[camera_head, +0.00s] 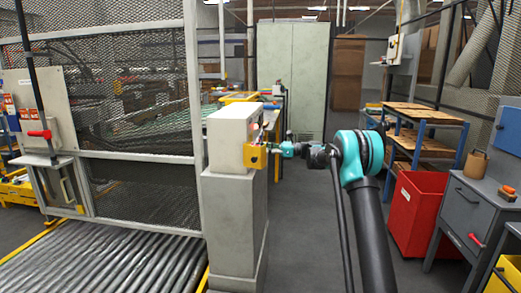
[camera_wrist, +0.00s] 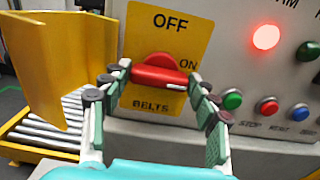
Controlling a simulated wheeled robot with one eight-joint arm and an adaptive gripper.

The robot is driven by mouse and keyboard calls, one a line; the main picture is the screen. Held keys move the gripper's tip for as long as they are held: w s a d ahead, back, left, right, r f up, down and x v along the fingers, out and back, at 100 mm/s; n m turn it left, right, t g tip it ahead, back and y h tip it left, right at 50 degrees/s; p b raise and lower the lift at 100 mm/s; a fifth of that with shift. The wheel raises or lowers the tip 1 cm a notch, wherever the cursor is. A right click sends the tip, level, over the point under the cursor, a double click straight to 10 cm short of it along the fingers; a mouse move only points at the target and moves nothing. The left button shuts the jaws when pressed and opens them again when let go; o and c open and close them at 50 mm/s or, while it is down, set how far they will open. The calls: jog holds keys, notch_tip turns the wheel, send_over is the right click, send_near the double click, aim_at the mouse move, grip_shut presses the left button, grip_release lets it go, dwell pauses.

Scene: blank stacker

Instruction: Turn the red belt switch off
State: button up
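The red belt switch (camera_wrist: 160,72) is a rotary knob on a yellow plate (camera_wrist: 192,30) marked OFF at the top, ON at the right and BELTS below. Its handle lies nearly level, with its white mark at the right, by ON. My gripper (camera_wrist: 160,84) is open, with one finger on each side of the handle. I cannot tell whether a finger touches it. In the head view my gripper (camera_head: 274,150) reaches left to the yellow plate (camera_head: 255,157) on the grey control box; the knob is hidden there.
Right of the switch are green (camera_wrist: 232,99), red (camera_wrist: 267,106) and blue (camera_wrist: 300,112) buttons and a lit red lamp (camera_wrist: 266,37). A yellow guard (camera_wrist: 60,50) stands left. The grey pedestal (camera_head: 233,220) carries the box. A red bin (camera_head: 417,210) stands right of my arm.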

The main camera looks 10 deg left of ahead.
jog(key=c, duration=0.5)
jog(key=shift+c, duration=0.2)
jog(key=shift+n, duration=0.4)
jog(key=n, duration=1.7)
jog(key=shift+s+f, duration=0.1)
jog(key=shift+f, duration=0.05)
jog(key=o, duration=1.2)
jog(key=shift+c, duration=0.2)
